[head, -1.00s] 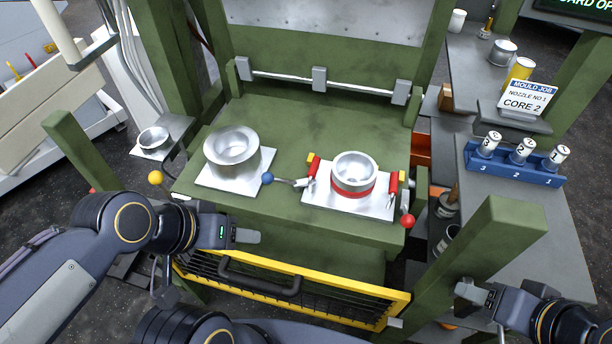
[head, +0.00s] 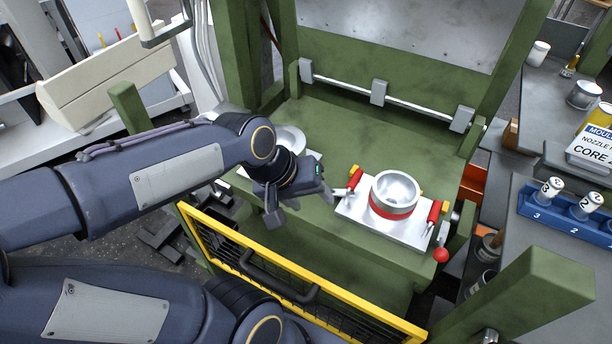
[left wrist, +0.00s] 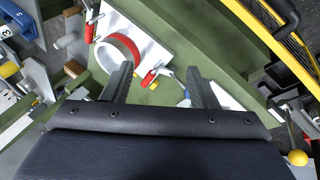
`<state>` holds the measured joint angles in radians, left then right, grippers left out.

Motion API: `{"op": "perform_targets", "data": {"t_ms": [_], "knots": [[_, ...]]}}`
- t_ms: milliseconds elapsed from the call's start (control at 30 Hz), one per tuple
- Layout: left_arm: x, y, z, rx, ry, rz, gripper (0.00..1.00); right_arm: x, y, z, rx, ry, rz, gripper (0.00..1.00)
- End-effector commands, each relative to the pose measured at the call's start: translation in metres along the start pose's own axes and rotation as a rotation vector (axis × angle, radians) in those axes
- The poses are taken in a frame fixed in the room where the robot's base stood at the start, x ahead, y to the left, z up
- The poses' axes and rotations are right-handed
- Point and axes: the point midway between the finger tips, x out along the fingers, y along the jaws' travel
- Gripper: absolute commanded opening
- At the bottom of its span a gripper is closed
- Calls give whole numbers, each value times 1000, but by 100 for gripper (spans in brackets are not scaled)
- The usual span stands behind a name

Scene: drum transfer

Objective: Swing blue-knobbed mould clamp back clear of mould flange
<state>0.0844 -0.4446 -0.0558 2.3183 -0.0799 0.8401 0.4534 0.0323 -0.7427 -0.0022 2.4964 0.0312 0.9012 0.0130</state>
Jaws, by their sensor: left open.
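The mould (head: 395,192), a silver cup with a red band, stands on a white flange plate (head: 362,222). The blue-knobbed clamp (head: 354,180), with its red body, is at the plate's left side; its knob is hidden behind my gripper in the head view. In the left wrist view the clamp's red body (left wrist: 149,78) is beside the mould, its lever pointing right, with a small blue patch, likely the knob (left wrist: 186,93), near the right finger. My left gripper (head: 299,208) is open over the clamp's knob end. A small tip at the bottom edge may be my right gripper (head: 490,336).
The red-knobbed clamp (head: 437,215) is at the plate's right side. A second silver vessel (head: 291,139) is partly hidden behind my left arm. A yellow-framed guard (head: 350,305) runs along the front, and a green post (head: 540,275) stands at front right.

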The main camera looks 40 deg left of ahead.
Motion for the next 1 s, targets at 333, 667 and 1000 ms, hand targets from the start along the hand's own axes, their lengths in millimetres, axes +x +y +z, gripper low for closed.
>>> {"op": "perform_targets", "data": {"t_ms": [333,667,1000], "knots": [[56,-33,-110,-666,47,-222,53,-13,-6,-6,0,0,0,53],[103,-66,-155,-996,136,-329,53,-17,-8,-8,0,0,0,53],[148,-82,-152,-1000,133,-332,53,-21,-10,-11,0,0,0,53]]}}
